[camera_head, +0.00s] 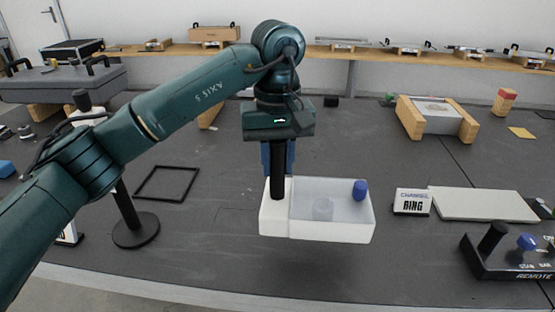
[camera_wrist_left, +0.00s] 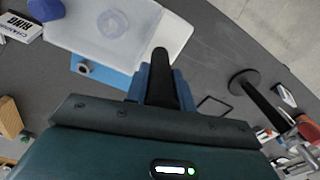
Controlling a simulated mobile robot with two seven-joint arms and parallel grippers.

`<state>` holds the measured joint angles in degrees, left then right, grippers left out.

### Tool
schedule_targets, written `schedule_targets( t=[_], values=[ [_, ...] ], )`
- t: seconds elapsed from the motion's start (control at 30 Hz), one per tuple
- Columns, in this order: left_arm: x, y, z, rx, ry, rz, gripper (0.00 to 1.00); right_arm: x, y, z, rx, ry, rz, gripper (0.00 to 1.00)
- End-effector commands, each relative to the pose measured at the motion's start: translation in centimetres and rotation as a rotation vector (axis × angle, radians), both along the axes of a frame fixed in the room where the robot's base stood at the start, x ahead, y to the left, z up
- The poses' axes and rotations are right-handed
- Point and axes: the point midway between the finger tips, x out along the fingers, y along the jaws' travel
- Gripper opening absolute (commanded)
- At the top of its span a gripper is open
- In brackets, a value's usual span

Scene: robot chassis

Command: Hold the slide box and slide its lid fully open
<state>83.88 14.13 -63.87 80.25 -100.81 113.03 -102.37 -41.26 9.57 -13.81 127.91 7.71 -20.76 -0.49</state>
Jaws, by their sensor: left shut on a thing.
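The slide box (camera_head: 315,231) is a white box at the centre of the head view, and it also shows in the left wrist view (camera_wrist_left: 178,42). Its frosted lid (camera_head: 335,196) covers the right and middle part, with a blue knob (camera_head: 360,189) near the right end. The left end of the top is plain white. A pale round shape shows dimly through the lid. My left gripper (camera_head: 278,187) points down and is shut on the left end of the box; a black finger covers part of that end. My right gripper is not in view.
A white sign (camera_head: 411,202) and a flat white slab (camera_head: 484,204) lie right of the box. A black control box (camera_head: 510,258) stands front right. A round black stand (camera_head: 136,230) and a thin black frame (camera_head: 168,184) are left. A wood-sided block (camera_head: 437,118) stands behind right.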

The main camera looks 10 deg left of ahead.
Motion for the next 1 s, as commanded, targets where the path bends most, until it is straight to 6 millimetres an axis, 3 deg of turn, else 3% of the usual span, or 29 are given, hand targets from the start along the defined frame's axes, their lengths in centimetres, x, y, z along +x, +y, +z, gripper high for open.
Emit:
schedule_targets(
  t=[0.13,0.3,1.0],
  values=[
    [0.0,0.0,0.1,-0.002,-0.001,-0.001,0.0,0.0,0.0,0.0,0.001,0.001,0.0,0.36],
    [0.0,0.0,-1.4,-0.001,0.0,-0.001,0.0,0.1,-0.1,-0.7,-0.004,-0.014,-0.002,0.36],
    [0.0,0.0,-6.9,-0.002,-0.001,-0.001,0.0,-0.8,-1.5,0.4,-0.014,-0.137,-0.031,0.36]
  ],
)
